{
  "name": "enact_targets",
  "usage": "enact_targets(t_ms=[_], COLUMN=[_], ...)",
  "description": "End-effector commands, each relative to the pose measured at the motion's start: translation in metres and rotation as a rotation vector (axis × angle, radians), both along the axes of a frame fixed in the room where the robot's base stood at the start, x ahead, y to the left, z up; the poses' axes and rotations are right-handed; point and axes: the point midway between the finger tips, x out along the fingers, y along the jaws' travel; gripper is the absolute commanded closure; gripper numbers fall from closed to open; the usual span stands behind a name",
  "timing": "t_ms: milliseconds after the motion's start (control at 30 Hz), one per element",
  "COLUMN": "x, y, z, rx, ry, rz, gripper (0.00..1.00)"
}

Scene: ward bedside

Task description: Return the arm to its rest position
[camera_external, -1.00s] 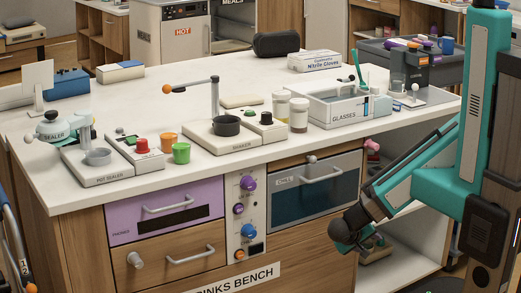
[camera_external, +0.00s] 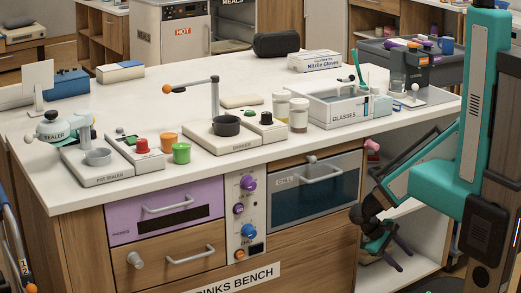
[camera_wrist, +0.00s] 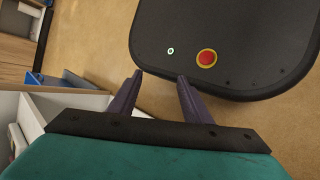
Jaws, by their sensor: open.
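My arm (camera_external: 465,150) is teal and dark grey and stands at the right of the external view. Its forearm bends down to the left, in front of the bench's open right end. My gripper (camera_external: 399,256) hangs low there, its dark purple fingers spread and pointing down to the right. In the wrist view my gripper (camera_wrist: 160,77) is open, with nothing between its fingers. Beyond the fingertips are the floor and my dark base with a red button.
An open shelf (camera_external: 420,245) lies close behind my gripper. Brown floor (camera_wrist: 95,40) is clear in the wrist view.

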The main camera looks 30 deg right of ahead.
Motion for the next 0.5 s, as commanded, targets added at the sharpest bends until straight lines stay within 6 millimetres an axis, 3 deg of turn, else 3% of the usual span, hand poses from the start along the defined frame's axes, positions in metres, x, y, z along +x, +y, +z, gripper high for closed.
enact_targets(t_ms=[500], x=[-0.019], y=[-0.030], z=[-0.037], rx=[0.343], ry=[0.244], rz=[0.068], gripper=[0.56])
